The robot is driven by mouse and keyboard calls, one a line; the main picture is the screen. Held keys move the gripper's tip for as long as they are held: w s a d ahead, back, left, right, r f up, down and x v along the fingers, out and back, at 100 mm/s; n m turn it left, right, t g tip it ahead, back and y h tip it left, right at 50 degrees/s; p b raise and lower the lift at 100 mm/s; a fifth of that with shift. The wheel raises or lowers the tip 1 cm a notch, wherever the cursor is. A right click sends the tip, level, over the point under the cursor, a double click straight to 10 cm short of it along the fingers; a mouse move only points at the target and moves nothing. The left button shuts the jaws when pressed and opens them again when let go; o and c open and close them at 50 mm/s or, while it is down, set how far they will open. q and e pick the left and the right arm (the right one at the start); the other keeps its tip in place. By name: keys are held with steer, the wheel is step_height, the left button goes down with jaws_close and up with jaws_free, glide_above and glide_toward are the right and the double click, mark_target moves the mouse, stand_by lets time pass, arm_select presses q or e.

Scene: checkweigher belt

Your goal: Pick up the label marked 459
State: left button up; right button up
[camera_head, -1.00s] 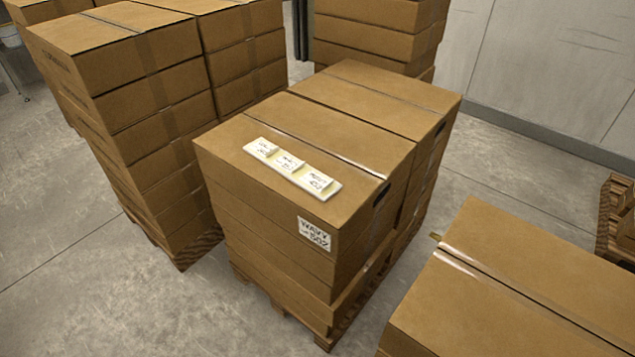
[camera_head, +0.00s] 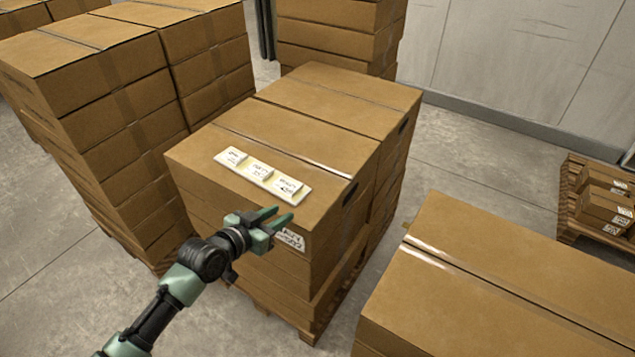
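Three small white labels lie in a row on a pale strip (camera_head: 247,184) on top of the middle box stack: a left label (camera_head: 231,157), a middle label (camera_head: 258,171) and a right label (camera_head: 287,187). Their print is too small to read surely, so I cannot tell which is 459. My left gripper (camera_head: 279,217) is in front of the stack's near face, close to the right label and apart from it. Its two green fingers are spread with a gap between them, and it is empty. It partly covers a larger printed label (camera_head: 292,239) on the box side. My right gripper is not in view.
The middle box stack (camera_head: 345,105) stands on a wooden pallet. A tall box stack (camera_head: 110,110) is close on its left, and another large box (camera_head: 500,290) is at the front right. A pallet with small labelled boxes (camera_head: 606,205) is at the far right. Floor shows between the stacks.

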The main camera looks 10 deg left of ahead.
mark_target(293, 198)
arm_select(q)
steer(key=shift+t, duration=0.5)
steer(key=w, duration=0.3)
steer(key=w+d, duration=0.1)
steer(key=w, duration=0.5)
steer(key=shift+d+f+p, duration=0.15)
steer(key=shift+d+p, duration=0.05)
steer(key=shift+p, duration=0.15)
steer(key=shift+c, duration=0.3)
jaws_close()
